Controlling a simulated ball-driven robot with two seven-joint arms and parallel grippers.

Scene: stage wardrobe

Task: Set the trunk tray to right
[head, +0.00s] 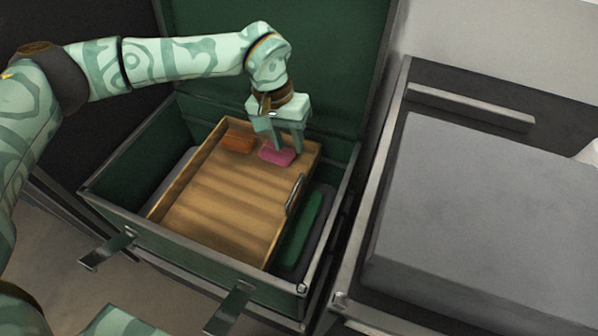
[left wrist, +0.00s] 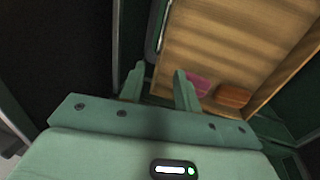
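The wooden trunk tray (head: 215,205) sits inside the open green trunk (head: 110,185), a little askew to its walls. An orange-brown block (head: 238,141) and a pink block (head: 277,155) lie at its far end; both also show in the left wrist view. A handle (head: 294,194) is on its right wall. My left gripper (head: 287,147) points down at the tray's far right part, close to the pink block. In the left wrist view its fingers (left wrist: 158,90) are apart, with the tray's corner near the gap. I cannot tell whether they touch the tray. My right gripper is not in view.
The trunk's raised lid (head: 330,60) stands close behind my left gripper. A green item (head: 302,225) lies low in the trunk, right of the tray. Two latches (head: 107,250) stick out at the front. A large grey case (head: 480,220) stands to the right.

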